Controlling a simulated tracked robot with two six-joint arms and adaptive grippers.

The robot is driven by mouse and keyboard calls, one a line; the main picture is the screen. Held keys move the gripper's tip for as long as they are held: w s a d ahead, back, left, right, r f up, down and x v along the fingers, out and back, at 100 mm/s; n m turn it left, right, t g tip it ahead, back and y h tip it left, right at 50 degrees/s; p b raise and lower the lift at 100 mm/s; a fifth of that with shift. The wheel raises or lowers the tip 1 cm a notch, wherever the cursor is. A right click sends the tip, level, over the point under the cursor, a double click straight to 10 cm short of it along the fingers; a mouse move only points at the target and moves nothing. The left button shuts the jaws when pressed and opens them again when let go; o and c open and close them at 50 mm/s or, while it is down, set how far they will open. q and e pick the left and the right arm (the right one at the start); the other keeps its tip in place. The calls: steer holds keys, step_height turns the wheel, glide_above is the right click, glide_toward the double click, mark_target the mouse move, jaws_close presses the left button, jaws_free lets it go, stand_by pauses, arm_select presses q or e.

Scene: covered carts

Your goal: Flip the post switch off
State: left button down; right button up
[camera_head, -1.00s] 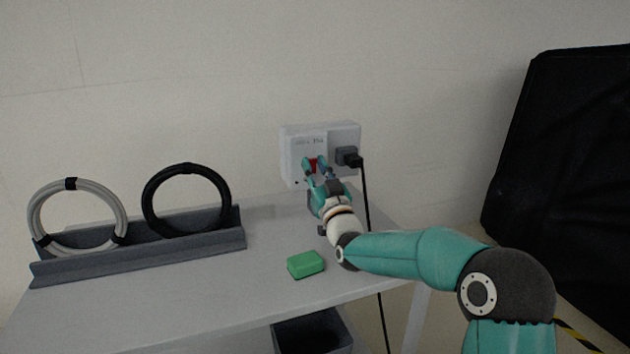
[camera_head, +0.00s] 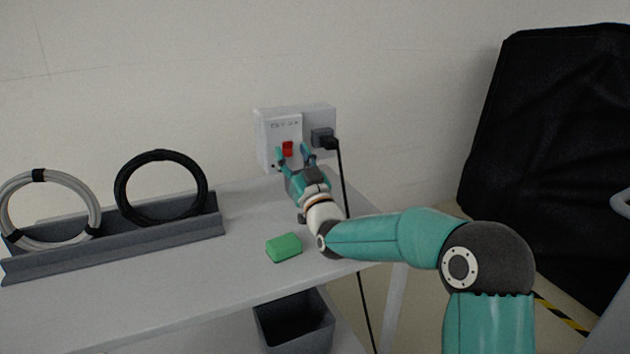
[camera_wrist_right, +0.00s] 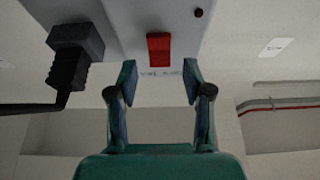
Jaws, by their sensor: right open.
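The post switch is a red rocker (camera_head: 288,149) on a white wall box (camera_head: 283,122) above the back of the table. In the right wrist view the red rocker (camera_wrist_right: 159,48) shows just beyond and between the fingertips. My right gripper (camera_head: 296,154) is open in front of the box, its two teal fingers apart and empty. In the right wrist view the fingers of my right gripper (camera_wrist_right: 158,75) do not appear to touch the rocker. My left gripper is not in view.
A black plug (camera_head: 324,138) with a hanging cord sits right of the switch. A green block (camera_head: 284,247) lies on the grey table (camera_head: 190,284). Two cable coils stand in a grey rack (camera_head: 120,246) at left. A dark bin (camera_head: 294,322) is below.

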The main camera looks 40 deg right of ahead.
steer(key=s+a+f, duration=0.1)
steer(key=s+a, duration=0.2)
steer(key=s, duration=1.1)
steer(key=shift+s+a+f, duration=0.2)
steer(key=shift+s+a, duration=0.1)
steer(key=shift+s, duration=0.1)
